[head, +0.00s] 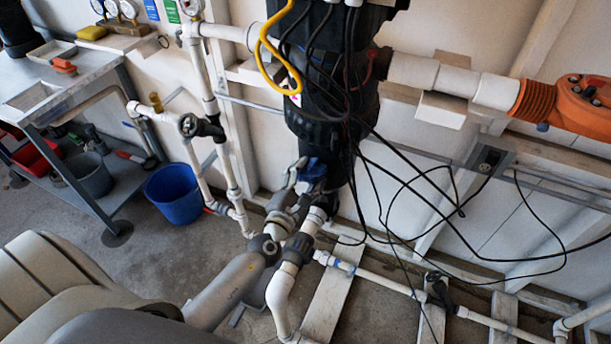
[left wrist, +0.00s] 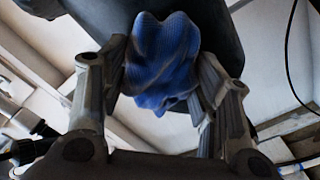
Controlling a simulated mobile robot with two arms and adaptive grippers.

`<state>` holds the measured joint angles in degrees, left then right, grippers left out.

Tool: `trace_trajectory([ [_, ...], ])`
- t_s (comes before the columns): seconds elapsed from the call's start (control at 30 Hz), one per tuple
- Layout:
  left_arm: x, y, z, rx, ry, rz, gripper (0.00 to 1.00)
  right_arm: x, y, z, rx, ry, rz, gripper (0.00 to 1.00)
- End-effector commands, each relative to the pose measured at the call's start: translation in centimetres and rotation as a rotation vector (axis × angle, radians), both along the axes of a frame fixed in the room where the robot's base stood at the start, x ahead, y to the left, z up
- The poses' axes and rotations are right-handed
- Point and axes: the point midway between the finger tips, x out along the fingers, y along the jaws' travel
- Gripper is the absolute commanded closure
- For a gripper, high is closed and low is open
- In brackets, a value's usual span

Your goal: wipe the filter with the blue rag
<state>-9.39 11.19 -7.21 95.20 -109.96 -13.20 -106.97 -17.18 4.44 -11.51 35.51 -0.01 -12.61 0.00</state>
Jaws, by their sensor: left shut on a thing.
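The filter is a large black upright housing (head: 330,115) on the wall at the centre of the head view. My left gripper (head: 300,177) is at its lower front, shut on the crumpled blue rag (head: 314,170). In the left wrist view the rag (left wrist: 162,62) bulges out between both fingers of the gripper (left wrist: 160,85). The dark rounded body of the filter (left wrist: 222,38) is right behind the rag there. The rag lies over the filter's lower end, but I cannot tell whether they touch. My right gripper is not in view.
Loose black cables (head: 415,185) hang in front of the filter and to its right. White pipes (head: 222,165) stand on the left. A blue bucket (head: 174,195) is on the floor by a metal cart (head: 85,72). An orange fitting (head: 560,103) is on the right.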

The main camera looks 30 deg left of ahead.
Motion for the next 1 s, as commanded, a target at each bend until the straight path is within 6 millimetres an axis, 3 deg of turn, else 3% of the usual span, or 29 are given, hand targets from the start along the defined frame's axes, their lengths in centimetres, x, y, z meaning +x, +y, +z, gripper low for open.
trace_trajectory([
  [0.5, 0.1, -3.8, 0.1, 0.000, -0.002, 0.001, 0.62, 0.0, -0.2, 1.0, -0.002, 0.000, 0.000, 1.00],
  [0.73, 0.3, -3.3, 0.0, 0.001, -0.001, 0.001, 0.62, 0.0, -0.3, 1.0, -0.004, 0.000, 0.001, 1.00],
  [1.0, 0.3, -1.0, 0.0, 0.002, -0.003, 0.001, 0.62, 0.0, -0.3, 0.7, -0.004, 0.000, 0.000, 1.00],
])
